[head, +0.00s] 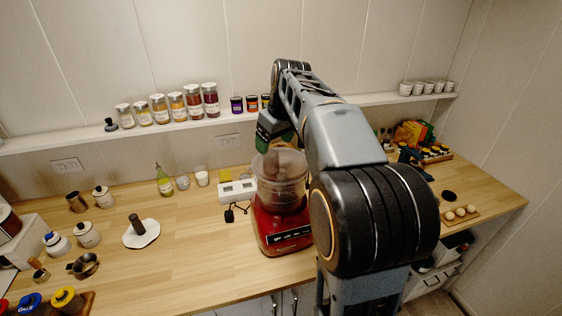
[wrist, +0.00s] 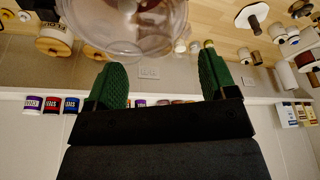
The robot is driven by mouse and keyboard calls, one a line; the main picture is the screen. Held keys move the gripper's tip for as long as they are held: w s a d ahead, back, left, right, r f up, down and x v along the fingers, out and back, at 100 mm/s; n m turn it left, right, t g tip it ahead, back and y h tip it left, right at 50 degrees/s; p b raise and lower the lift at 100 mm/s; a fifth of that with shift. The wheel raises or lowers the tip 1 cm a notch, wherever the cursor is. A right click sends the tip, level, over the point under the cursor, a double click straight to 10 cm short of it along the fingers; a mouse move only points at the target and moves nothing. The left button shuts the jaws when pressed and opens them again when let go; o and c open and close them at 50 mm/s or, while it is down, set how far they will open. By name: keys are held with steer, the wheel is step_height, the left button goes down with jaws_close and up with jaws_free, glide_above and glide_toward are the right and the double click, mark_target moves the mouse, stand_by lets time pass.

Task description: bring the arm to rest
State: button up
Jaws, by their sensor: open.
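My arm reaches over the wooden counter from the right of the head view, bent at the elbow. My gripper (head: 275,138) is partly hidden behind the arm and the blender in that view. In the wrist view my gripper (wrist: 160,85) shows two green fingers spread wide apart, with nothing between them. A red food processor (head: 283,205) with a clear bowl stands on the counter close to the gripper. Its clear bowl also shows in the wrist view (wrist: 125,28), just beyond the fingertips and apart from them.
A wall shelf (head: 70,137) carries several spice jars (head: 177,107) and white cups (head: 420,88). A white power strip (head: 238,191) lies left of the processor. Pots and canisters (head: 87,234) stand at left; an egg tray (head: 459,214) lies at right. The counter's front middle is clear.

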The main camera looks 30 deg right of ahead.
stand_by(0.3)
steer(key=f+m, duration=0.1)
steer(key=f, duration=0.1)
steer(key=f+m, duration=0.1)
steer(key=f, duration=0.1)
steer(key=shift+s+d+m, duration=0.15)
steer(key=shift+s+m, duration=0.15)
steer(key=shift+s, duration=0.05)
steer(key=shift+s+a+f+m+h, duration=0.15)
steer(key=shift+s+a+f+m, duration=0.1)
steer(key=shift+s+f, duration=0.3)
steer(key=shift+s+a+f+m+h, duration=0.15)
steer(key=shift+s+a+f, duration=0.1)
steer(key=shift+s+f, duration=0.25)
steer(key=s+a+f+b, duration=0.1)
steer(key=s+a+f, duration=0.3)
steer(key=s, duration=0.3)
steer(key=s+a+f+t+b, duration=0.1)
steer(key=s+a+f, duration=0.3)
steer(key=s, duration=0.4)
steer(key=shift+s+a+f+t, duration=0.15)
steer(key=shift+a+t, duration=0.15)
steer(key=shift+a, duration=0.4)
